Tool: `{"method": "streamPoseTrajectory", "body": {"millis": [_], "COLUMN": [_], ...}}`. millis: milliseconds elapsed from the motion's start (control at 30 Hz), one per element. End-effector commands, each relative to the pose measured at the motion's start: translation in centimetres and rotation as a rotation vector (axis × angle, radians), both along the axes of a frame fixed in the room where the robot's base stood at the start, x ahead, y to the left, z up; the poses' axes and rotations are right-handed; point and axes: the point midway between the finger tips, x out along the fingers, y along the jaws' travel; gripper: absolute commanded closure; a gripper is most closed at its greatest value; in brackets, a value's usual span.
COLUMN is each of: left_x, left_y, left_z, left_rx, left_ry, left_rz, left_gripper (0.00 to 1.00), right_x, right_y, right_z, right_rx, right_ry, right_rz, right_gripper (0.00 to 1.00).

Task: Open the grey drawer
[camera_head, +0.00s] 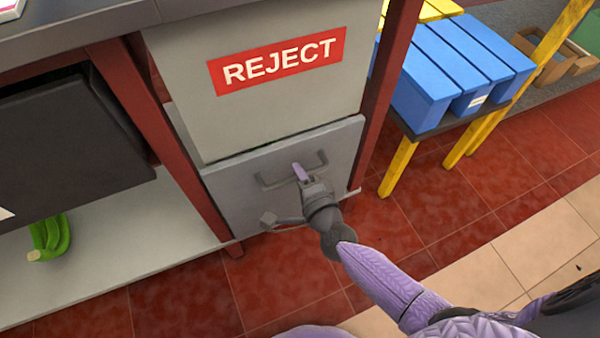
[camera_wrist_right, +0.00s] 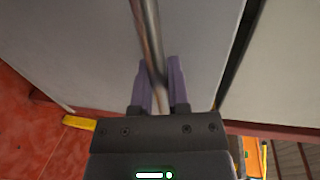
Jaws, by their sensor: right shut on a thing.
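The grey drawer (camera_head: 235,205) sits low under the cabinet panel with the red REJECT label (camera_head: 277,61). Its front carries a bar handle (camera_head: 267,184). My right gripper (camera_head: 301,173) is at the handle and shut on it. In the right wrist view, the handle bar (camera_wrist_right: 149,40) runs between the two purple fingers of the right gripper (camera_wrist_right: 160,85). The drawer's top edge shows below the upper panel, but its inside does not show. My left gripper is not in view.
Dark red posts frame the cabinet. Blue boxes (camera_head: 415,85) stand on a yellow-legged table at the right. A dark box (camera_head: 70,140) and green cucumber-like items (camera_head: 50,238) are at the left. Red tiled floor (camera_head: 400,215) in front of the drawer is clear.

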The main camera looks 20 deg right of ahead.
Motion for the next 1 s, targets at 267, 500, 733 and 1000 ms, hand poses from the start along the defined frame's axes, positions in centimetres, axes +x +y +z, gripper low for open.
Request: {"method": "streamPoseTrajectory", "body": {"millis": [267,500,733,1000], "left_x": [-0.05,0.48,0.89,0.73], "left_y": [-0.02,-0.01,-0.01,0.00], "left_z": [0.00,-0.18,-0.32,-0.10], "left_rx": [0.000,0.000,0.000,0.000], "left_ry": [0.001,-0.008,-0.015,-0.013], "left_rz": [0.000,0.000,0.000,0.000], "left_gripper": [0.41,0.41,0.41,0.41], "right_x": [-0.03,-0.03,-0.03,-0.91], "right_y": [-0.02,-0.02,-0.02,-0.06], "right_z": [-0.05,-0.06,-0.06,-0.09], "right_rx": [0.000,0.000,0.000,-0.001], "right_ry": [0.001,0.001,0.002,0.004], "right_rz": [0.000,0.000,0.000,0.000], "right_gripper": [1.00,1.00,1.00,1.00]}}
